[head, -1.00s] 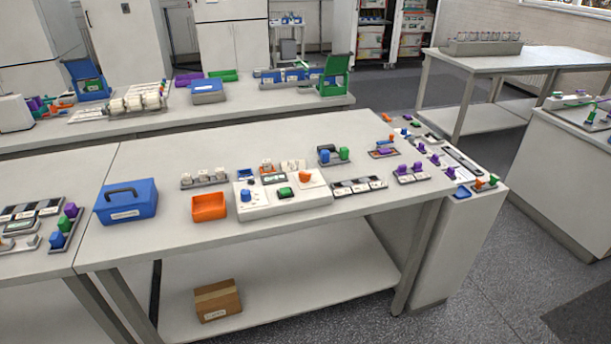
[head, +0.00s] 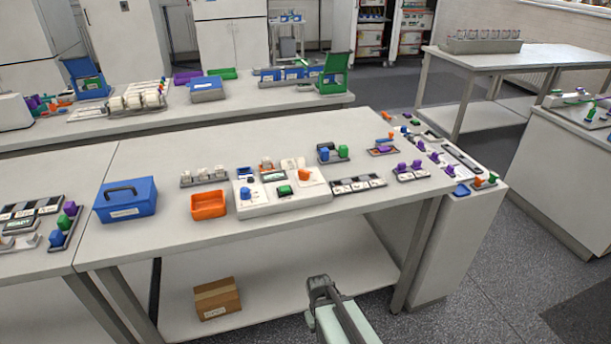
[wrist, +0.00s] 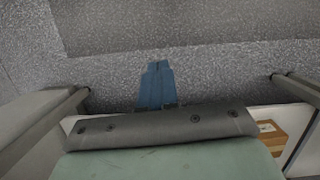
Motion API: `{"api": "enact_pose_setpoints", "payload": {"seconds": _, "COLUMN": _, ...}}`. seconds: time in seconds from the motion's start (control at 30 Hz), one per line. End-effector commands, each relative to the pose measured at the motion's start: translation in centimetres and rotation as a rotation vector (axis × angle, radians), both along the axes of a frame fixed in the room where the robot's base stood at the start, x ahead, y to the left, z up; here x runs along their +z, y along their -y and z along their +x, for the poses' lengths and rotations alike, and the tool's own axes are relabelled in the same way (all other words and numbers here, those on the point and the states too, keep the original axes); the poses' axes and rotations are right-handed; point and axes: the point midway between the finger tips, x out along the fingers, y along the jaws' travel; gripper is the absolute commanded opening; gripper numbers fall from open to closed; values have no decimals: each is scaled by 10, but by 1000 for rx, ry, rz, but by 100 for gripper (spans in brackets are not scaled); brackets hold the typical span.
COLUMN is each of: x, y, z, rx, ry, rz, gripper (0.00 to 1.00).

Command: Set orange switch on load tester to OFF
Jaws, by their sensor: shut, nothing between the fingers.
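The white load tester (head: 290,206) sits near the front edge of the middle table, right of centre. Its orange switch (head: 305,174) is at the right of its sloped top, above a white plate. Its setting and labels are too small to read. A green control (head: 284,190) and a blue knob (head: 246,193) are on the same panel. My arm shows in the head view in front of the table, below the tester and apart from it. In the wrist view my gripper (wrist: 157,68) has its blue fingers together, empty, over the grey floor.
An orange bin (head: 209,212) and a blue case (head: 126,212) stand left of the tester. A switch strip (head: 358,184) is close on its right. A cardboard box (head: 217,298) is on the lower shelf. The table's front edge lies between my arm and the tester.

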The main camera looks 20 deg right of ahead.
Motion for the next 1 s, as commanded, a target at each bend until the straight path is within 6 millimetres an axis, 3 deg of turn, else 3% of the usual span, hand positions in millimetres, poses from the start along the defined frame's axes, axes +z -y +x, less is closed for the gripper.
{"api": "enact_pose_setpoints", "payload": {"seconds": 0.4, "x": 75, "y": 25, "z": 63, "rx": 32, "ry": 143, "rz": -24, "gripper": 0}}
{"api": "enact_pose_setpoints", "payload": {"seconds": 1.0, "x": 196, "y": 63, "z": 127, "rx": 76, "ry": 338, "rz": -81, "gripper": 0}}
